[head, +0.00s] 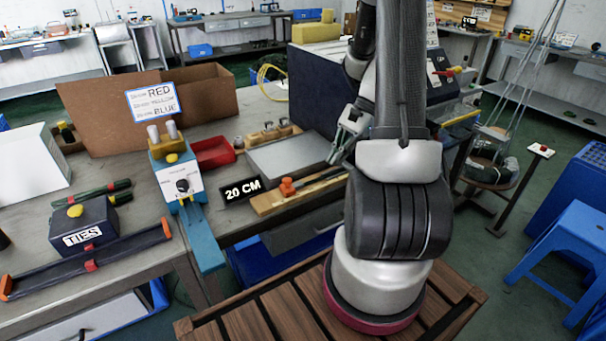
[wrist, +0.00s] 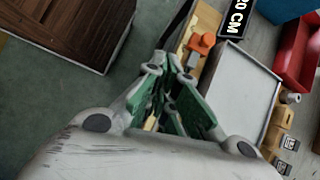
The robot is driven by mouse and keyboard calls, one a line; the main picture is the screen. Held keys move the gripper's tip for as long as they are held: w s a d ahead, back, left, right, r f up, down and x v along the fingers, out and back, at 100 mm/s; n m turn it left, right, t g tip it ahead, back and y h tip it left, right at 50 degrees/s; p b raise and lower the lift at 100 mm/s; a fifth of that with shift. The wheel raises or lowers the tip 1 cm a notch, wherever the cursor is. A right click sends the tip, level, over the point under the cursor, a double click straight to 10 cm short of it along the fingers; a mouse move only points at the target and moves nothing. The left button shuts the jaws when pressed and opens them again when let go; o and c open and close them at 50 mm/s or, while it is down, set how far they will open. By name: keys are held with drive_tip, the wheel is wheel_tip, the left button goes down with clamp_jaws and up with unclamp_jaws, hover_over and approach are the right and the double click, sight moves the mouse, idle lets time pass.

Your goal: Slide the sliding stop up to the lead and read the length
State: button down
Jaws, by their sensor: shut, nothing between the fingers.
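The sliding stop, with its orange knob (head: 287,187), sits near the left end of the wooden measuring board (head: 268,204) at the front edge of the bench. The orange knob also shows in the wrist view (wrist: 201,42), beyond my fingertips. A thin dark strip lies along the board; I cannot tell whether it is the lead. My gripper (head: 334,156) is above the right part of the board, right of the stop and apart from it. In the wrist view my gripper (wrist: 170,76) has its green-padded fingers together, holding nothing. They hide part of the board.
A black "20 CM" sign (head: 242,189) stands left of the board. A grey flat plate (head: 285,157) lies behind it, with a red bin (head: 212,152) farther left. A blue-and-white device (head: 184,181) stands at the bench's front left.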

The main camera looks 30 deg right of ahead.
drive_tip(key=w+m+t+y, duration=0.1)
drive_tip(key=w+m+t, duration=0.1)
drive_tip(key=w+m, duration=0.25)
approach(293, 186)
drive_tip(key=x, duration=0.5)
drive_tip(key=shift+w+f, duration=0.1)
drive_tip(key=a, duration=0.8)
drive_tip(key=shift+a, duration=0.35)
